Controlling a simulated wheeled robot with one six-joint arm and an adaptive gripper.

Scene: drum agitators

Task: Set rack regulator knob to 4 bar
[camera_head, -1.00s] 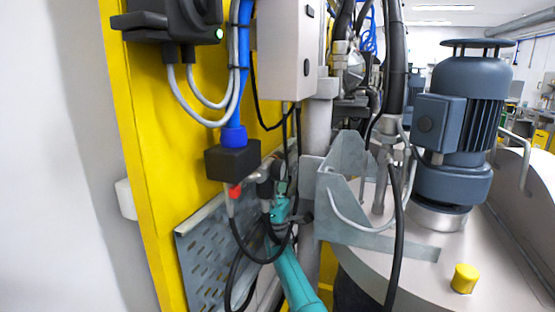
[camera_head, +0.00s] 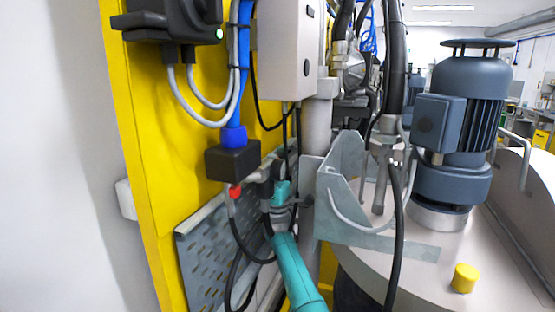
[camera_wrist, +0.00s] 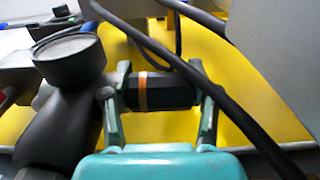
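The regulator knob (camera_wrist: 172,91) is a black cylinder with an orange band near its left end, in the wrist view. My gripper (camera_wrist: 160,75) has its two grey fingers spread, one on each side of the knob. I see no clear grip; contact with the finger on either side cannot be told. A round pressure gauge (camera_wrist: 70,58) sits just left of the left finger; its scale is not readable. In the head view my teal gripper (camera_head: 282,195) is at the regulator fittings (camera_head: 262,175) below a black box, and the knob cannot be made out there.
The yellow panel (camera_head: 180,150) with a perforated grey plate (camera_head: 205,255) stands at the left. A grey bracket (camera_head: 345,190) and the drum lid with motor (camera_head: 455,120) are close on the right.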

